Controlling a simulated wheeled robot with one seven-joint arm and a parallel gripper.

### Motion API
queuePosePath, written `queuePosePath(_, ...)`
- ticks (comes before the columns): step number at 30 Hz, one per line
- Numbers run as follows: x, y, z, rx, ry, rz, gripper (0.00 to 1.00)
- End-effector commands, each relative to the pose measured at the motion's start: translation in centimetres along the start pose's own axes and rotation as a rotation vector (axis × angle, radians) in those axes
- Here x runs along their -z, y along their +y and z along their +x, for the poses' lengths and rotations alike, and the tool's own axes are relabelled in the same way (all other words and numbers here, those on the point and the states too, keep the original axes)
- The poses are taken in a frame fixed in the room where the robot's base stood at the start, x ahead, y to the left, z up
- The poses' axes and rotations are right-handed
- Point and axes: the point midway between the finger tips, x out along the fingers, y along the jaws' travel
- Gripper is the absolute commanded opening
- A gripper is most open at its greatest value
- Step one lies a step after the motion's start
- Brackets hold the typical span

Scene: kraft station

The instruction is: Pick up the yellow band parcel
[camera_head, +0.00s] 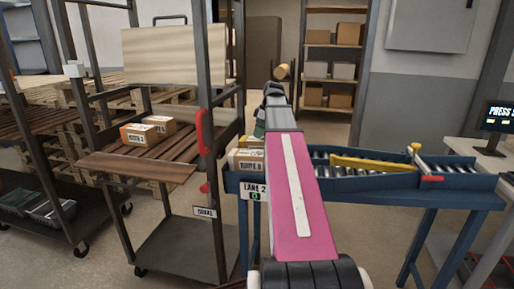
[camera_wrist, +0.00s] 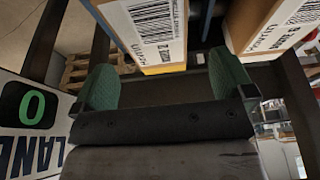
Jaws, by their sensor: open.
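In the wrist view, a cardboard parcel with a white barcode label and a yellow strip along its lower edge, the yellow band parcel (camera_wrist: 163,69), is at the top centre. My gripper (camera_wrist: 166,88) has its two green fingers spread wide, with nothing between them. The parcel lies just beyond the fingertips, apart from them as far as I can tell. In the head view, my arm hides most of my gripper; a bit of green shows beside the parcels at the lane's left end. A parcel marked with a route label (camera_head: 246,160) shows there, partly hidden; its band colour is unclear.
Another labelled parcel (camera_wrist: 275,25) stands close on the right in the wrist view. The blue roller lane (camera_head: 345,184) carries a yellow bar (camera_head: 375,164). A LANE 2 sign (camera_wrist: 32,115) is close on the left. A rack (camera_head: 140,166) holds two orange-banded parcels.

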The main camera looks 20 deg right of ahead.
Motion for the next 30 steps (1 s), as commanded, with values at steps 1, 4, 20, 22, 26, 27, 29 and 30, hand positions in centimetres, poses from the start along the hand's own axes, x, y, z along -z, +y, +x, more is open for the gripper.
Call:
queuePosePath(1, 0.0, 0.0, 0.9, 0.001, -0.001, 0.000, 1.00)
queuePosePath(4, 0.0, 0.0, 2.0, 0.001, -0.001, 0.000, 1.00)
queuePosePath(20, 0.1, 0.5, 6.8, 0.001, -0.001, 0.000, 1.00)
queuePosePath(22, 0.0, 0.5, 7.4, 0.001, -0.001, 0.000, 1.00)
queuePosePath(26, 0.1, 0.5, 7.8, -0.001, 0.000, 0.000, 1.00)
queuePosePath(27, 0.1, 0.5, 7.7, -0.001, 0.000, 0.000, 1.00)
queuePosePath(29, 0.1, 0.5, 7.7, -0.001, 0.000, 0.000, 1.00)
queuePosePath(30, 0.1, 0.5, 7.7, -0.001, 0.000, 0.000, 1.00)
